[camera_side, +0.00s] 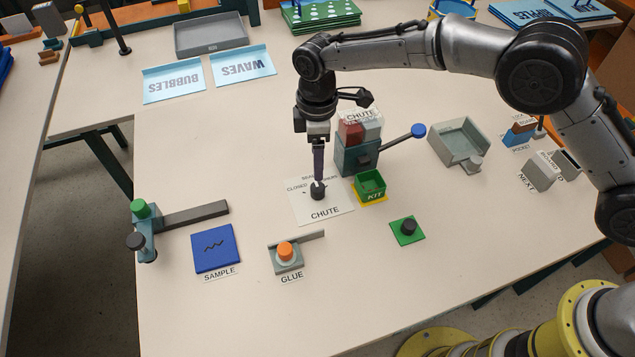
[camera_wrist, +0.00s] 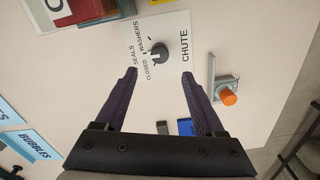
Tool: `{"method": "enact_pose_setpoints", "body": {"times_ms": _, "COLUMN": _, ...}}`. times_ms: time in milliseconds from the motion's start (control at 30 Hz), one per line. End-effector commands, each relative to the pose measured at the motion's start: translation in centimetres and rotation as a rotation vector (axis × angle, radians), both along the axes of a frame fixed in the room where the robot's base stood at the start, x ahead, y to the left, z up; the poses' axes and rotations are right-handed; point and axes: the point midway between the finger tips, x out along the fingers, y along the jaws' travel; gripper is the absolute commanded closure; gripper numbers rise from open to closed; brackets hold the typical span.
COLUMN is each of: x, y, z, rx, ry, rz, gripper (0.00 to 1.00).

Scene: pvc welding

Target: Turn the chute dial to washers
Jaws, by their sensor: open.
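The chute dial (camera_side: 318,194) is a dark round knob on a white card lettered CHUTE (camera_side: 335,207) on the table. In the wrist view the dial (camera_wrist: 159,53) stands beside the words SEALS, WASHERS and CLOSED. Which word its pointer faces is too small to tell. My gripper (camera_side: 319,178) points down at the dial, with its fingertips at or just above the knob in the side view. In the wrist view my gripper (camera_wrist: 160,71) is open, its two dark fingers wide apart and nothing between them. The dial shows between and beyond the fingertips there.
The chute dispenser (camera_side: 357,158) with a blue-knobbed lever (camera_side: 418,131) stands right behind the dial. A green KIT bin (camera_side: 370,187) is close on the right. The GLUE unit (camera_side: 286,254) and blue SAMPLE pad (camera_side: 216,248) lie in front. Bare table lies left of the card.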

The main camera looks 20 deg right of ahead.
Motion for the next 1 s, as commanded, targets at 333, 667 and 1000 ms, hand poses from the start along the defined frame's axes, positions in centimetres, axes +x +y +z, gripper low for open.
{"method": "enact_pose_setpoints", "body": {"times_ms": 333, "x": -0.1, "y": -0.1, "z": -6.7, "rx": -0.002, "ry": 0.003, "rz": -0.001, "gripper": 0.29}}
{"method": "enact_pose_setpoints", "body": {"times_ms": 667, "x": 0.0, "y": -0.1, "z": -9.5, "rx": 0.000, "ry": 0.000, "rz": -0.001, "gripper": 0.29}}
{"method": "enact_pose_setpoints", "body": {"times_ms": 1000, "x": 0.0, "y": -0.1, "z": -9.6, "rx": 0.000, "ry": 0.000, "rz": -0.001, "gripper": 0.40}}
